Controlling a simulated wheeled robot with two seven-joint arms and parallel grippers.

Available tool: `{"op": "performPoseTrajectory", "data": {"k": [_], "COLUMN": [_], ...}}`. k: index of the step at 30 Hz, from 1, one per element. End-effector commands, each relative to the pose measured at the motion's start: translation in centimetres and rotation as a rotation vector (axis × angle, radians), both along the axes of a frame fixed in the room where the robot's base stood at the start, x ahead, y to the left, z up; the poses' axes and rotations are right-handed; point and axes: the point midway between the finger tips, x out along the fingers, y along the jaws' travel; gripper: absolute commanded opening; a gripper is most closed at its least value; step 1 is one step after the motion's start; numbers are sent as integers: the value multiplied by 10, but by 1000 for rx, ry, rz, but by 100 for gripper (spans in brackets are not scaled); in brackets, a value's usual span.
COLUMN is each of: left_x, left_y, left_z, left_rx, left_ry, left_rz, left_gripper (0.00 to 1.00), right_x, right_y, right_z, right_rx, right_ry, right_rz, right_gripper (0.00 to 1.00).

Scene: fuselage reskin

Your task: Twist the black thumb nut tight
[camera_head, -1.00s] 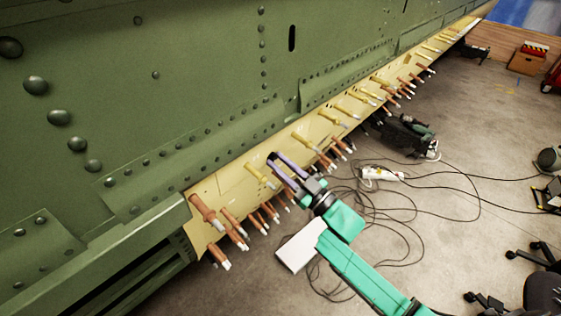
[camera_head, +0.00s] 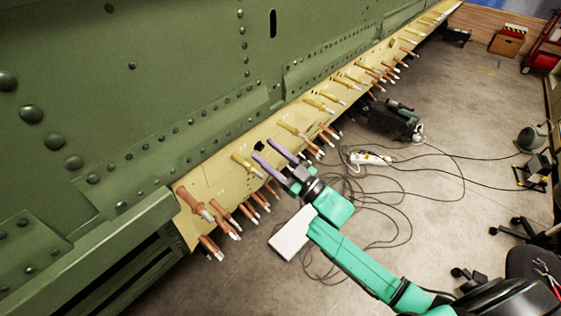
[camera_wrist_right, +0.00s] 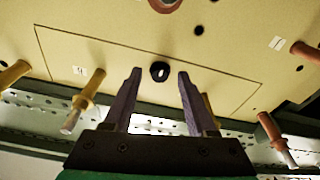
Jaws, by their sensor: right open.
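The black thumb nut (camera_wrist_right: 159,71) sits on the cream skin panel (camera_wrist_right: 110,45), inside a thin rectangular outline. It is small and dark in the head view (camera_head: 259,146). My right gripper (camera_head: 262,149) is open, with its two purple fingers pointing at the panel. In the right wrist view the fingertips (camera_wrist_right: 159,76) stand one on each side of the nut, with a gap on both sides. I cannot tell whether the tips reach the nut's depth. My left gripper is not in view.
Yellow (camera_wrist_right: 86,97) and copper-coloured (camera_wrist_right: 276,135) fasteners stick out of the panel on both sides of my gripper. The green fuselage (camera_head: 150,70) rises above. Cables, a white box (camera_head: 291,235) and a power strip (camera_head: 369,158) lie on the floor.

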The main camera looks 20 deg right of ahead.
Motion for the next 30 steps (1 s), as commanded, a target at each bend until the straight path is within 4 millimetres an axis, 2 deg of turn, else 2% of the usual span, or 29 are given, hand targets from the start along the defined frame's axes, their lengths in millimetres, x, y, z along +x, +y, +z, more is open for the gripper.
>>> {"op": "performPoseTrajectory", "data": {"k": [5, 18, 24, 30], "left_x": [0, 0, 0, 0], "left_y": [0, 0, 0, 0], "left_z": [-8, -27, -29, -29], "left_rx": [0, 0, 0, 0], "left_ry": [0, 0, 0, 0], "left_rz": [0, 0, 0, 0], "left_gripper": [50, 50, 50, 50], "right_x": [-21, -99, -113, -113], "right_y": [-14, -69, -78, -79], "right_z": [-11, -37, -38, -38], "right_rx": [-2, -1, 0, 0], "right_ry": [3, 5, 1, 0], "right_rz": [0, 1, 1, 1], "right_gripper": [57, 57, 57, 57]}}
